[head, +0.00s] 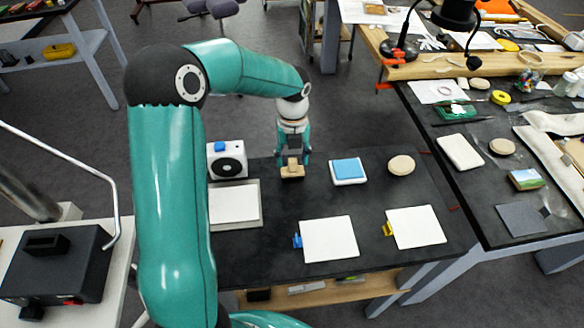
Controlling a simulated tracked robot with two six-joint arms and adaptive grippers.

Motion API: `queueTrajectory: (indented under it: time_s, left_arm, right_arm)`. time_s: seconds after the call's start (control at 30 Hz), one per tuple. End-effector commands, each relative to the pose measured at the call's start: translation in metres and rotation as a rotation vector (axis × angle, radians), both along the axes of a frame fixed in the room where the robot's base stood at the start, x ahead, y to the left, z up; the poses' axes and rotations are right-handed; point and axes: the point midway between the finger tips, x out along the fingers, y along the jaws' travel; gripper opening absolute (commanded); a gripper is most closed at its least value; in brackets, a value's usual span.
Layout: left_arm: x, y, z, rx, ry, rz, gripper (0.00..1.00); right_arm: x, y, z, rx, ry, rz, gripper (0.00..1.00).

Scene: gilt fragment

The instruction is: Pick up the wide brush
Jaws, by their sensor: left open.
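A small tan, wooden-looking object (292,172), which looks like the wide brush, is on the black table (320,199) near its far edge. My left gripper (292,158) points down right at it, its fingers open to either side of it. I cannot tell whether the fingers touch it. The gripper hides part of the object, and its bristles cannot be made out. My right gripper is out of view.
A white box with a round black speaker (230,167) and a pale tray (258,205) stand left of the gripper. A blue-topped white block (348,170) and a round tan disc (401,165) are to its right. White squares (328,239) (416,226) lie nearer.

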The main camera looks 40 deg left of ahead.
Motion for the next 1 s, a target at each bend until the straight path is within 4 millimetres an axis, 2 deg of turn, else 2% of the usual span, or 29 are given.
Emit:
queueTrajectory:
  time_s: [0.13,0.4,0.47,0.73,1.0]
  left_arm:
    - [-0.001,0.000,-0.017,0.000,0.003,0.000,0.54]
    - [0.000,0.000,-0.021,0.000,-0.001,0.001,0.54]
    - [0.000,0.000,-0.021,0.001,-0.001,0.001,0.46]
    - [0.000,0.000,-0.020,0.000,0.000,0.001,0.01]
    - [0.000,0.000,-0.020,0.000,-0.001,0.001,0.00]
  right_arm:
    - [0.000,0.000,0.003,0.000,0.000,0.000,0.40]
    - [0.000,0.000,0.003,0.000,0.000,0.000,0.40]
    - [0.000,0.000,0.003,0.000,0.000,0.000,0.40]
    - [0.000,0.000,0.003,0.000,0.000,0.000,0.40]
    - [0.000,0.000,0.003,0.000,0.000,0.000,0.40]
